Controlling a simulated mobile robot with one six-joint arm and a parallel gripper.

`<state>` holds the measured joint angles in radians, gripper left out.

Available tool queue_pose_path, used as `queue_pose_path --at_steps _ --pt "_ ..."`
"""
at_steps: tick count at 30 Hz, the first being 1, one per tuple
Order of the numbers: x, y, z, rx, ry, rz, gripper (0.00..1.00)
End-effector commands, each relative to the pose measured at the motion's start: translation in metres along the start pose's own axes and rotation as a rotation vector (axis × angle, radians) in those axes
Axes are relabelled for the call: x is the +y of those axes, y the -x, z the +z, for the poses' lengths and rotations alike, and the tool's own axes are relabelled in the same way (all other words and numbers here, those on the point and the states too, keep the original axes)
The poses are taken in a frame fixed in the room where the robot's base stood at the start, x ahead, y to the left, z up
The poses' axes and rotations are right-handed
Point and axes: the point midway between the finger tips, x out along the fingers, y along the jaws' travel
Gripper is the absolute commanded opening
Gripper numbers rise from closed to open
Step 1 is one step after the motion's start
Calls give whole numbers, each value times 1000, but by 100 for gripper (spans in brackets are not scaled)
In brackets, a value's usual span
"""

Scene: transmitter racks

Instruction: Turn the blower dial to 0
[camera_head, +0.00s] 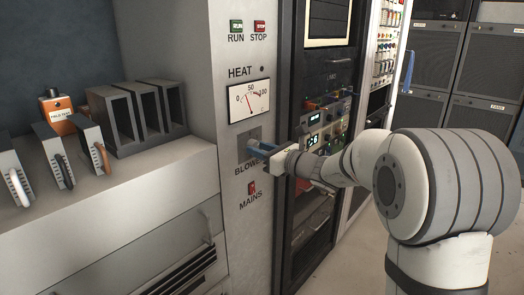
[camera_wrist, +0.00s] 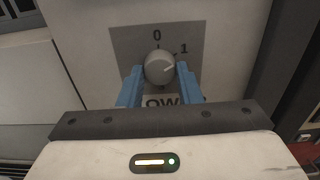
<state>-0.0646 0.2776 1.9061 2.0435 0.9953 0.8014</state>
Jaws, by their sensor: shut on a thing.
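The blower dial (camera_wrist: 159,67) is a round grey knob on a darker grey plate (camera_wrist: 122,42) marked 0 at the top and 1 to the upper right. Its pale pointer line points to the upper right, toward the 1. My gripper (camera_wrist: 160,80) has its blue fingers on either side of the knob and is shut on it. In the head view my gripper (camera_head: 262,149) reaches the plate (camera_head: 247,138) from the right, above the partly covered BLOWER label (camera_head: 246,171). The knob is hidden there.
Above the dial are the HEAT meter (camera_head: 249,99), a green RUN button (camera_head: 236,26) and a red STOP button (camera_head: 260,26). The red MAINS switch (camera_head: 252,188) is below. A shelf (camera_head: 110,185) with several modules lies left; a dark equipment rack (camera_head: 318,130) stands right.

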Motion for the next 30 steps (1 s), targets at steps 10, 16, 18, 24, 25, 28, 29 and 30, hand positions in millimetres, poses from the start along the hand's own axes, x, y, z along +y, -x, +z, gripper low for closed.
queue_pose_path --at_steps 10,16,18,24,25,28,29,30 --pt "1 -1 0 -3 31 3 8" --pt "1 -1 -1 -5 83 3 8" --pt "1 -1 -2 -4 117 3 8" --pt "2 -1 -5 -6 268 4 8" --pt "1 -1 -5 -6 297 3 8" --pt "1 -1 -6 -6 391 3 8" --pt "1 -1 -5 -7 421 3 8" --pt "1 -1 -5 -7 459 3 8"
